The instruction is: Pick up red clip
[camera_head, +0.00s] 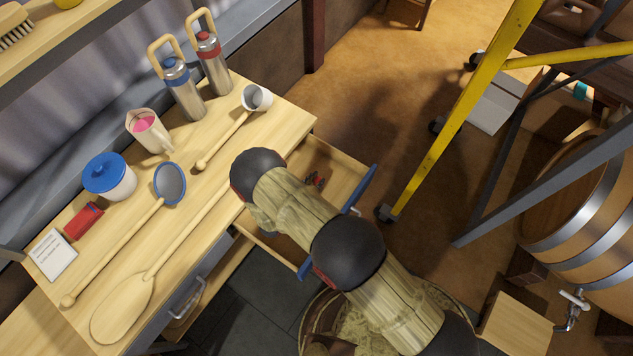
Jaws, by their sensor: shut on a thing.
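A small red and dark thing (316,180), perhaps the red clip, shows inside the open drawer (345,168), just right of my arm. It is too small to make out its shape or to tell whether it is one piece. My arm reaches over the drawer from the lower right. My gripper is hidden behind my own arm links, so I cannot see what is between its fingers. A red block-like thing (84,221) lies on the wooden worktop (215,185) at the left.
The worktop holds a blue-lidded jar (109,177), a pitcher (148,131), two flasks (183,92), ladles (170,184), a large wooden spoon (122,308) and a card (53,256). A yellow ladder frame (455,115) and a barrel (580,200) stand right. Floor between is open.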

